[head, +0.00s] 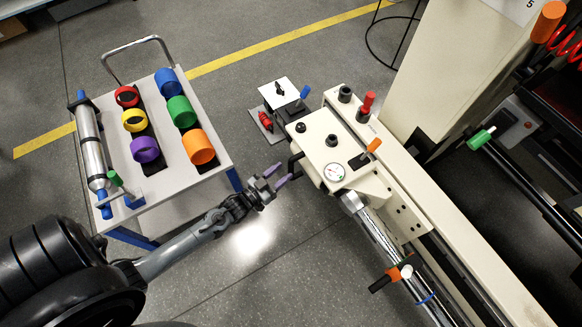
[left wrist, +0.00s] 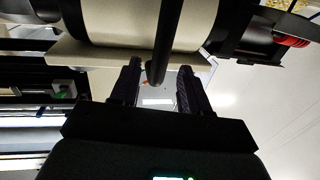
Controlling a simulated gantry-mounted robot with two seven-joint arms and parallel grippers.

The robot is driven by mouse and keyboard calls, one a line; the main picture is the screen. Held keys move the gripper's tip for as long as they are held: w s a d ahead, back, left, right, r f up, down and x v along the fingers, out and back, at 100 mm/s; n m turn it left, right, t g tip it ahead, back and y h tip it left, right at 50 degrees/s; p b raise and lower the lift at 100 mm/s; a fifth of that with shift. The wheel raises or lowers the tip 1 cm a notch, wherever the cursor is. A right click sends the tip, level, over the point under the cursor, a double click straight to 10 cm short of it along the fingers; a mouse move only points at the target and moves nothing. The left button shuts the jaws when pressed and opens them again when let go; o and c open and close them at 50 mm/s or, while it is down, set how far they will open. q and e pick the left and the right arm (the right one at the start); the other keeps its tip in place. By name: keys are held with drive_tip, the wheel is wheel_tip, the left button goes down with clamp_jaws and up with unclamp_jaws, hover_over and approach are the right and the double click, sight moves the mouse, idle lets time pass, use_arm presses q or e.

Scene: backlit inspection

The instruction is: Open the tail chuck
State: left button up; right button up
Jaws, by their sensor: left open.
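I cannot tell which part is the tail chuck itself. My left gripper (head: 277,176) is open and empty, just left of this handle, its purple fingertips towards the housing. In the left wrist view, a dark bar (left wrist: 165,42) reaches down between the spread fingers (left wrist: 159,88); contact cannot be told. My right gripper is not in view.
Levers with orange (head: 375,146) and red (head: 368,101) grips stand on the machine. A white cart (head: 216,178) with coloured rings and a silver cylinder (head: 91,145) stands at left. A small stand (head: 280,91) is behind the gripper. Grey floor lies open between cart and machine.

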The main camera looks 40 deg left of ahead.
sight(291, 166)
use_arm(q)
drive_tip(key=w, duration=0.1)
drive_tip(key=w+b, duration=0.1)
drive_tip(key=w, duration=0.2)
drive_tip(key=shift+d, duration=0.25)
drive_tip(key=shift+w+b, duration=0.35)
drive_tip(key=shift+w, duration=0.1)
clamp_jaws()
